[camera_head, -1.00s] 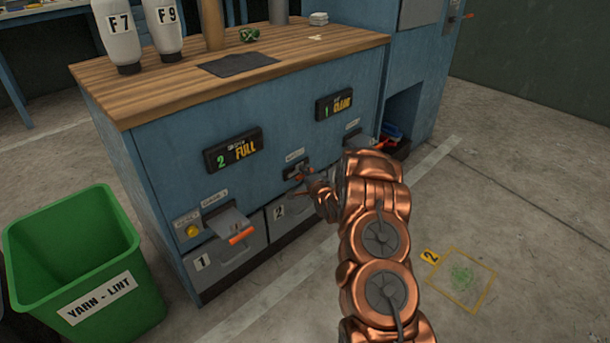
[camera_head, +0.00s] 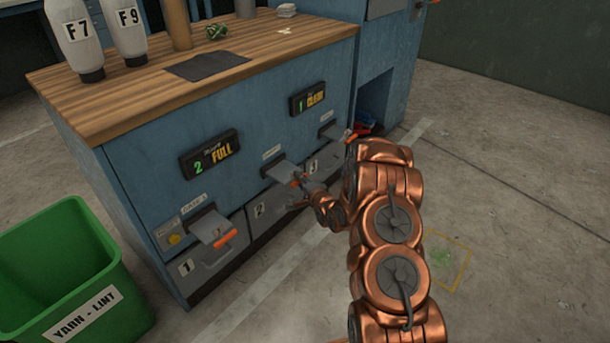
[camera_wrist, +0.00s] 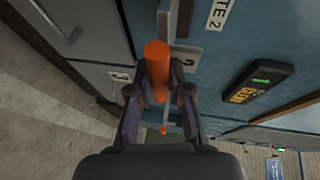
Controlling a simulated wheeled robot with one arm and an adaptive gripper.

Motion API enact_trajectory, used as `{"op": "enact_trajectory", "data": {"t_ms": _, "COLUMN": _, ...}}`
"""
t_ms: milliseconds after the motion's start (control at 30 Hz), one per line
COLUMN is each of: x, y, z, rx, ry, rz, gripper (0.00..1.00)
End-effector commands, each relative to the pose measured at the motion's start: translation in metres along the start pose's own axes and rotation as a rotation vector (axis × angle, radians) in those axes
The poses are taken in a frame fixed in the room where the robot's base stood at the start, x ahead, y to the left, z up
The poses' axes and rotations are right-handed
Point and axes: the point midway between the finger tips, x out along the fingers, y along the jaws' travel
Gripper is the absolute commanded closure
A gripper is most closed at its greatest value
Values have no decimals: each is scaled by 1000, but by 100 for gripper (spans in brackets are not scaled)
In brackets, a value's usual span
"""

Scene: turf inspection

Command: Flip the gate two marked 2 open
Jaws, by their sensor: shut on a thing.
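Gate two is a grey flap (camera_head: 281,171) with an orange handle, in the middle of the blue cabinet front. It sticks out from its slot, sloping outward. My gripper (camera_head: 300,183) is at its outer end. In the wrist view the orange handle (camera_wrist: 156,72) stands between my fingers (camera_wrist: 160,95), which are shut on it. The "GATE 2" label (camera_wrist: 217,14) shows above it. In the head view my wrist partly hides the handle.
Gate one (camera_head: 211,228), with an orange handle, sticks out to the left. Drawers sit below the gates. Displays read "2 FULL" (camera_head: 210,154) and "1 CLEAR" (camera_head: 308,98). A green bin (camera_head: 60,270) stands at left. Floor to the right is open.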

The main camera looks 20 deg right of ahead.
Motion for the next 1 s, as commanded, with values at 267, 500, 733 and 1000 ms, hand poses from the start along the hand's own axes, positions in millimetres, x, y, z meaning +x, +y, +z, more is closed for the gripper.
{"op": "enact_trajectory", "data": {"t_ms": 267, "x": -2, "y": 6, "z": -2, "rx": 4, "ry": 6, "rz": 13, "gripper": 73}}
{"op": "enact_trajectory", "data": {"t_ms": 500, "x": -1, "y": 4, "z": -1, "rx": 3, "ry": 2, "rz": 8, "gripper": 57}}
{"op": "enact_trajectory", "data": {"t_ms": 733, "x": -1, "y": 2, "z": -1, "rx": 2, "ry": 2, "rz": 6, "gripper": 57}}
{"op": "enact_trajectory", "data": {"t_ms": 1000, "x": -23, "y": 2, "z": -2, "rx": 3, "ry": 4, "rz": 5, "gripper": 57}}
